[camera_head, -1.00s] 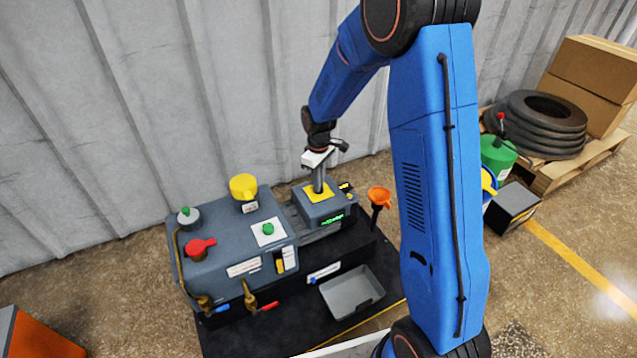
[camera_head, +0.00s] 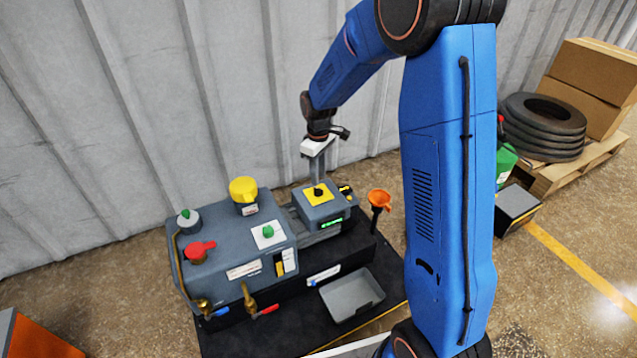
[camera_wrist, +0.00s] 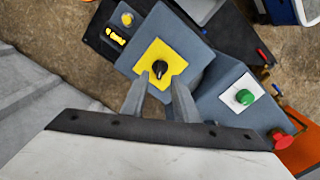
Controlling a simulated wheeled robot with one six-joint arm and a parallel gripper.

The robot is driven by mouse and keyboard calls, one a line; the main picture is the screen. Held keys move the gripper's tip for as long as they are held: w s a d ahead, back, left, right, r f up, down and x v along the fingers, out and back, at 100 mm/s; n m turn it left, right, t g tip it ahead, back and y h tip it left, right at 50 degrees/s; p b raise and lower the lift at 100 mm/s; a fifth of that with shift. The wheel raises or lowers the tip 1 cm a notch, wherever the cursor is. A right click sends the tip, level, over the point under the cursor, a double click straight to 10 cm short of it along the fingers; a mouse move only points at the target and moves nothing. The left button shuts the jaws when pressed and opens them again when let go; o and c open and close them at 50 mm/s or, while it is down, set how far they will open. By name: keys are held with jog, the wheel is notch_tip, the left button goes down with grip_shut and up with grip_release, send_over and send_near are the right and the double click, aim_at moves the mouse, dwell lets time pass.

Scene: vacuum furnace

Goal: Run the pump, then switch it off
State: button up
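The pump unit (camera_head: 235,240) is a grey machine on a black base. On its right, a grey motor box (camera_head: 338,207) has a yellow plate (camera_head: 310,195) with a black rotary knob (camera_head: 318,191). A small green display (camera_head: 332,222) glows on the box's front; its text is too small to read. The knob also shows in the wrist view (camera_wrist: 160,68), on its yellow plate (camera_wrist: 148,58). My gripper (camera_wrist: 159,82) is open, with its fingers apart and nothing between them. In the head view my gripper (camera_head: 317,180) is just above and behind the knob.
The pump has a yellow cap (camera_head: 244,189), a green button (camera_head: 268,231) on a white plate, and a red handle (camera_head: 200,250). A grey tray (camera_head: 352,295) lies in front. The corrugated wall (camera_head: 100,120) is close behind.

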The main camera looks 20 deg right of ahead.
aim_at(319, 189)
notch_tip(319, 189, up, 12)
dwell(0.4)
jog(key=shift+r, duration=0.15)
jog(key=s+d+r+m+t, duration=0.1)
jog(key=s+d+r+m, duration=0.1)
jog(key=s+r, duration=0.5)
jog(key=s+d+r+m+t, duration=0.1)
jog(key=s+d+r+m, duration=0.15)
jog(key=s, duration=0.85)
jog(key=s+d+m+t, duration=0.1)
jog(key=s+m, duration=0.1)
jog(key=s, duration=0.7)
jog(key=s+d+f+m+t, duration=0.1)
jog(key=s+m, duration=0.1)
jog(key=s, duration=0.8)
jog(key=shift+s+d+f+t, duration=0.15)
jog(key=shift+s+d+t, duration=0.15)
jog(key=shift+d+t, duration=0.1)
